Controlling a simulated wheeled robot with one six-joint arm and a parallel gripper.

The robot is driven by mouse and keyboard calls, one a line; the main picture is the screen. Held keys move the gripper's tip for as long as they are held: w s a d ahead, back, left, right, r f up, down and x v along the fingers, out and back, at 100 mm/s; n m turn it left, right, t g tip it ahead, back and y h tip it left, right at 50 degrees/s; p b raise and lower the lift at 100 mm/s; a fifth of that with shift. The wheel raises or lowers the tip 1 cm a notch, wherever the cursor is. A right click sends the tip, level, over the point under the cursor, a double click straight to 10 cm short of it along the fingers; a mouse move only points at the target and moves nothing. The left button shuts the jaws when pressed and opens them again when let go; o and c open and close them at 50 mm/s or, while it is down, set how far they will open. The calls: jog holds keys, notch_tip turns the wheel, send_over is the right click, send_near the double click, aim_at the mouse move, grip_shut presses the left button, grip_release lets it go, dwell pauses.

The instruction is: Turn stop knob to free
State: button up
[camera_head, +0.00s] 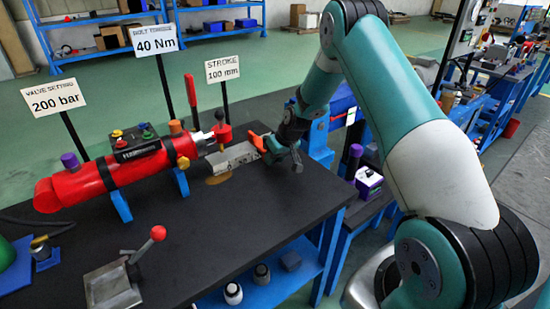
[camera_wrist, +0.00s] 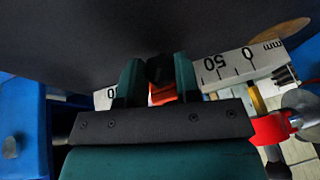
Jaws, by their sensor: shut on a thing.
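The stop knob (camera_wrist: 160,70) is dark and sits between the two teal fingers of my gripper (camera_wrist: 158,82) in the wrist view. An orange part (camera_wrist: 163,95) shows just under it. The marked scale bar (camera_wrist: 235,68), with "0", "50" and "mm" on it, runs behind the fingers. In the head view my gripper (camera_head: 274,147) is low over the bench at the right end of the scale bar (camera_head: 232,157), beside orange parts (camera_head: 258,142). The knob is hidden there by the gripper, and I cannot read its turn position.
A red cylinder (camera_head: 120,172) with a yellow knob lies on blue supports to the left on the dark bench (camera_head: 240,230). Signs read "200 bar", "40 Nm" and "STROKE 100 mm" (camera_head: 223,69). A red-balled lever (camera_head: 158,233) stands at the front. The bench's middle front is clear.

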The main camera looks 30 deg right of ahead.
jog(key=h, duration=0.1)
jog(key=h+b, duration=0.1)
jog(key=shift+a+f+n+h, duration=0.15)
jog(key=shift+a+n+h, duration=0.15)
jog(key=shift+a, duration=0.05)
jog(key=shift+h+b, duration=0.55)
jog(key=shift+h, duration=0.35)
jog(key=shift+d, duration=0.1)
jog(key=o, duration=0.9)
jog(key=b+v, duration=0.1)
jog(key=v, duration=1.6)
jog(key=shift+s+r, duration=0.15)
jog(key=shift+r, duration=0.2)
